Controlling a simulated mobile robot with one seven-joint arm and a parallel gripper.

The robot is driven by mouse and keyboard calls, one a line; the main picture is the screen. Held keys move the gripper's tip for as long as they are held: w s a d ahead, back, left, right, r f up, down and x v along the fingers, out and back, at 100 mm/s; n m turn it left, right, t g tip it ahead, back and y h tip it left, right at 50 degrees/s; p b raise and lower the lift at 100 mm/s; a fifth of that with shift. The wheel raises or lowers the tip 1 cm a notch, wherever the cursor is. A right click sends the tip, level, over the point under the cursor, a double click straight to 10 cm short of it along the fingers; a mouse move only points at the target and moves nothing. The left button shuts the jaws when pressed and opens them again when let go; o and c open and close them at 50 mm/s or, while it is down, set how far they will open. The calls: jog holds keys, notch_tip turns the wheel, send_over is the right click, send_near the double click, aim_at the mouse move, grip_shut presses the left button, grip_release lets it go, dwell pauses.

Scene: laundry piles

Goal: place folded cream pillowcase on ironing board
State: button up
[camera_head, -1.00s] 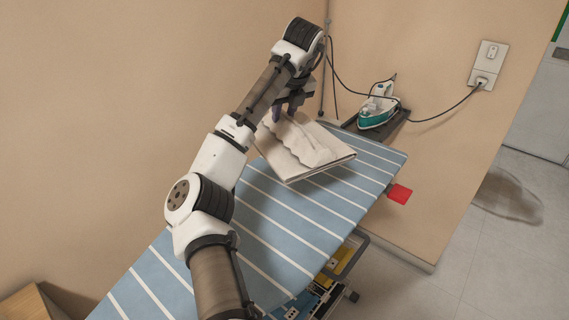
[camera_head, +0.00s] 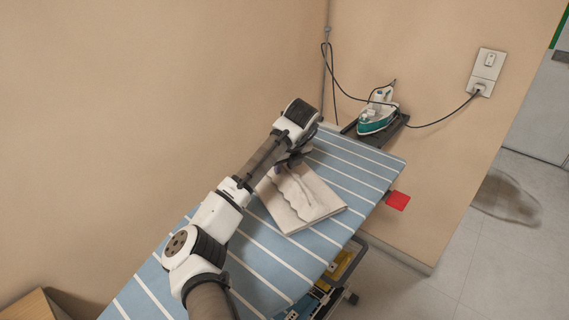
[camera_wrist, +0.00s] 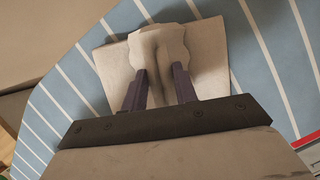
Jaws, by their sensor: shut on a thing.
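The folded cream pillowcase (camera_head: 308,198) is at the blue, white-striped ironing board (camera_head: 345,158), over its middle. In the head view it looks low and flat against the board; whether it fully rests there I cannot tell. My gripper (camera_head: 283,170) is above its far-left part, partly hidden by my arm. In the wrist view my gripper (camera_wrist: 160,88) has its two dark fingers shut on a raised fold of the pillowcase (camera_wrist: 205,60), with the wider folded layers spread on both sides.
A teal and white iron (camera_head: 378,115) stands on a dark rest at the board's far end, its cord running to a wall outlet (camera_head: 482,86). A red tag (camera_head: 398,200) sticks out at the board's right edge. Walls are close behind and left.

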aim_at(292, 177)
jog(key=o, duration=1)
jog(key=shift+f, duration=0.1)
jog(key=shift+o, duration=0.2)
jog(key=b+v, duration=0.2)
jog(key=v, duration=1)
jog(key=shift+d, duration=0.1)
